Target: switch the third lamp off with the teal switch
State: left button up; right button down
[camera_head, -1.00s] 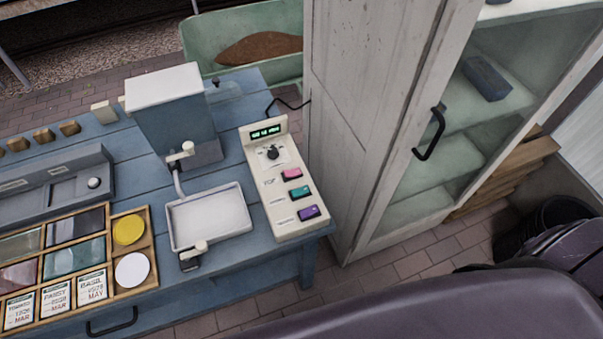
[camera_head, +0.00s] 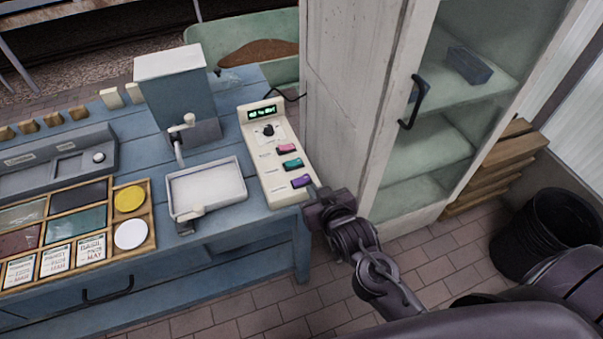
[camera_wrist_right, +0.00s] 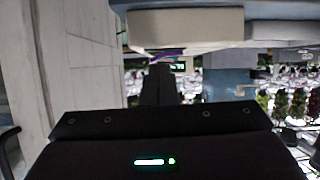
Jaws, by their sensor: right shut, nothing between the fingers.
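A cream control panel (camera_head: 278,187) lies on the right end of the blue bench in the head view. It carries a pink switch (camera_head: 286,148), the teal switch (camera_head: 293,164) below it, and a purple switch (camera_head: 301,181) nearest the front edge. A dark knob (camera_head: 268,130) and a small green-lit display (camera_head: 262,114) sit higher up. I cannot make out separate lamps or which is lit. My right gripper (camera_head: 316,192) is shut and empty, just right of the panel's front end, beside the purple switch. It shows as a dark shape in the wrist view (camera_wrist_right: 160,85). My left gripper is out of view.
A white cabinet (camera_head: 350,90) with a glass door and black handle (camera_head: 413,103) stands close to the panel's right. A sectioned wooden tray (camera_head: 150,205) is further left. A black bin (camera_head: 545,235) stands on the floor at right.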

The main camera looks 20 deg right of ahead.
notch_tip(320, 180, up, 6)
jog(key=t, duration=0.2)
jog(key=shift+w+m, duration=0.15)
jog(key=shift+m, duration=0.15)
jog(key=shift+w, duration=0.1)
jog(key=p, duration=0.2)
send_over(300, 171)
notch_tip(300, 171, down, 2)
jog(key=shift+a, duration=0.1)
notch_tip(300, 171, down, 3)
jog(key=shift+w+r, duration=0.1)
jog(key=shift+r, duration=0.05)
jog(key=shift+f, duration=0.8)
